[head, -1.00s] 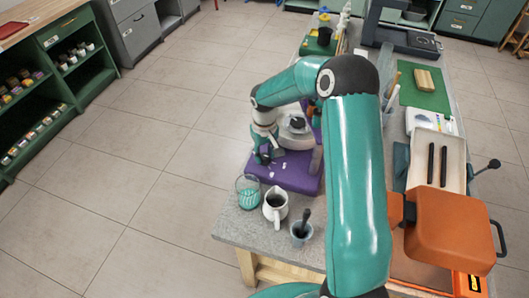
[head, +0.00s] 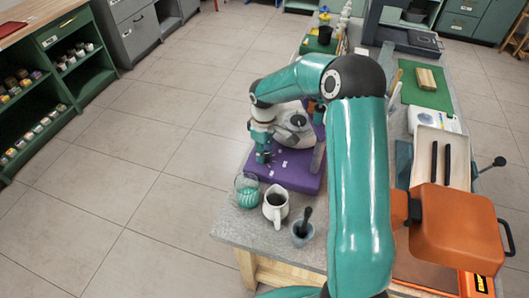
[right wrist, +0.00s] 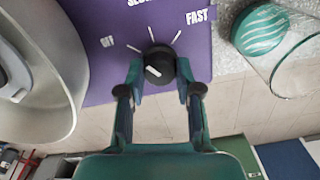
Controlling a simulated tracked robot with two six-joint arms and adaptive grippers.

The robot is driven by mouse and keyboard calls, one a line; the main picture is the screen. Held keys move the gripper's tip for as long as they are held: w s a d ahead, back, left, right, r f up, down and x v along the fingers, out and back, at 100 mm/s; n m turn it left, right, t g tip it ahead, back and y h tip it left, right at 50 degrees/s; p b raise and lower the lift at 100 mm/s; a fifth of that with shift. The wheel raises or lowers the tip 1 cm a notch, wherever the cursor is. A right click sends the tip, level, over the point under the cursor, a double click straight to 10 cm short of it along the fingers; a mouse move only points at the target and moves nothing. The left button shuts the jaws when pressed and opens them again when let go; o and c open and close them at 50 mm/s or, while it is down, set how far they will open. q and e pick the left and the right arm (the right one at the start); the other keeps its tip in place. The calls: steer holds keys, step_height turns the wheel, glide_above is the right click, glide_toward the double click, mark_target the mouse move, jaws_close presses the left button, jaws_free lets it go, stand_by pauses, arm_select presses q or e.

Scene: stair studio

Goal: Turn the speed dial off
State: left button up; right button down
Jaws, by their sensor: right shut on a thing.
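The speed dial (right wrist: 158,62) is a round black knob with a short white mark, seen in the right wrist view. It sits on a purple panel (right wrist: 105,75) with white ticks and the words OFF, SLOW and FAST. The white mark lies on the dial's lower left part; its exact setting is hard to tell. My right gripper (right wrist: 159,77) has a finger on each side of the dial and is shut on it. In the head view my right gripper (head: 262,155) points down at the purple machine's front left edge, hiding the dial. My left gripper is not in view.
A grey round part (head: 296,124) sits on the purple base (head: 294,175). A glass with teal contents (head: 247,191), a white pitcher (head: 276,208) and a small mortar with pestle (head: 302,232) stand close in front. Open floor lies left of the bench.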

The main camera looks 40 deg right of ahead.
steer(key=shift+n, duration=1.2)
steer(key=shift+w+r, duration=0.1)
steer(key=c, duration=0.8)
jaws_free()
step_height(320, 180, up, 12)
steer(key=shift+f, duration=0.1)
